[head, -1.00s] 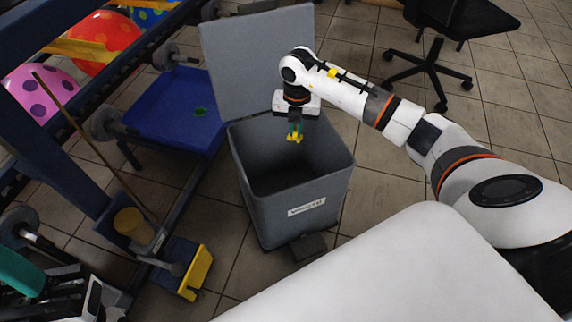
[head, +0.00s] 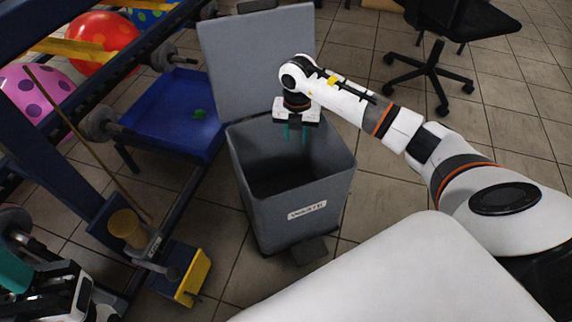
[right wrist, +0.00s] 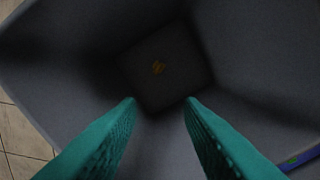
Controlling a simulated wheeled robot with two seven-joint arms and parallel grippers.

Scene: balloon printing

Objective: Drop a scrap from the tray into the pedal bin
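The grey pedal bin (head: 292,213) stands on the floor with its lid (head: 255,65) up. My right gripper (head: 294,137) is over the bin's opening, pointing down, its green fingers apart and empty. In the right wrist view the gripper (right wrist: 160,102) shows open above the bin's inside. The blue tray (head: 165,112) is left of the bin and holds one green scrap (head: 199,114).
A dark blue rack with rollers and balloons (head: 103,45) runs along the left. A yellow block (head: 190,277) sits low beside the bin. An office chair (head: 435,70) stands at the back right. Tiled floor is clear right of the bin.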

